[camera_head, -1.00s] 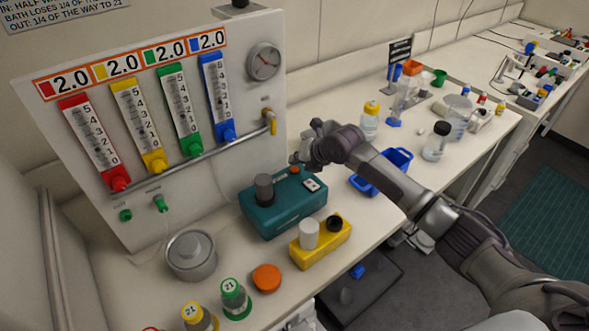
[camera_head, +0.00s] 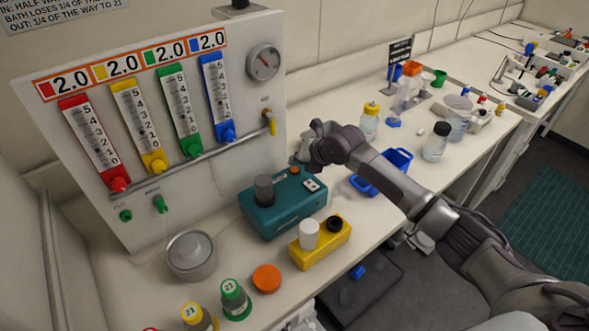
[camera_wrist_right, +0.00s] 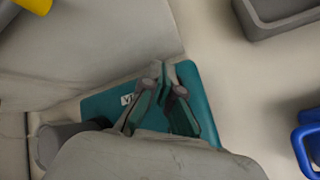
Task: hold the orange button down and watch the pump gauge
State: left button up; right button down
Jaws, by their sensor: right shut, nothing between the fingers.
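The teal pump box (camera_head: 288,208) stands on the bench before the white panel, with a dark grey knob on top. Its small orange button (camera_head: 295,170) shows at the back of the top, partly covered by my right gripper (camera_head: 297,163). The gripper is shut and empty, its fingertips at the button; I cannot tell whether they press it. In the wrist view the shut fingers (camera_wrist_right: 162,75) lie over the teal box (camera_wrist_right: 205,100), and the button is hidden. The round dial gauge (camera_head: 263,63) is at the panel's upper right; its reading is too small to tell. My left gripper is not in view.
A yellow block (camera_head: 322,246) with a white cap and a black knob stands in front of the pump. A metal pot (camera_head: 191,262) and an orange lid (camera_head: 266,278) are to the left. A blue basket (camera_head: 382,180) lies right, under my right arm in the picture.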

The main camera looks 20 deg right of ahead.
aim_at(296, 170)
jog(key=shift+f, duration=0.4)
jog(key=shift+f+b, duration=0.5)
jog(key=shift+b, duration=0.1)
dwell(1.2)
jog(key=shift+r, duration=0.1)
jog(key=shift+r+p, duration=0.6)
jog(key=shift+r, duration=0.25)
jog(key=shift+r+p, duration=1.9)
jog(key=shift+r, duration=0.65)
jog(key=shift+f, duration=0.15)
